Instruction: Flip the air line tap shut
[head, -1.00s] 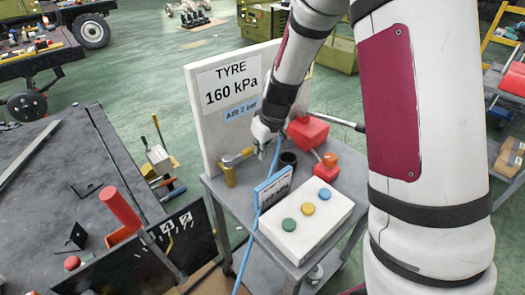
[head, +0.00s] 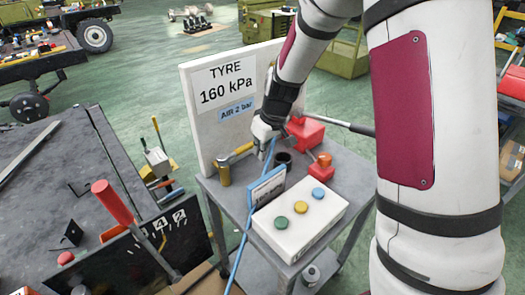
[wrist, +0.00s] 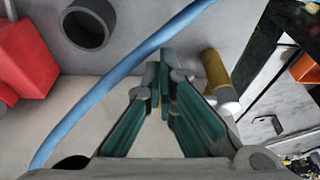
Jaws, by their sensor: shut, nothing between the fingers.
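The air line tap is a brass-yellow fitting (head: 224,173) on the left of the grey cart top, with a yellow bar reaching right from its top toward my gripper. My gripper (head: 263,150) is just right of that bar, in front of the white sign board. In the wrist view my gripper's green-sided fingers (wrist: 163,72) are shut with nothing between them. The brass fitting (wrist: 216,70) is just right of the fingertips there. I cannot tell whether they touch. A blue air hose (wrist: 120,72) passes close to the fingertips.
The sign board (head: 205,125) reads TYRE 160 kPa and AIR 2 bar. A black cup (head: 283,160), red parts (head: 305,132) and a white button box (head: 300,222) crowd the cart (head: 352,172). A dark bench (head: 45,180) stands left.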

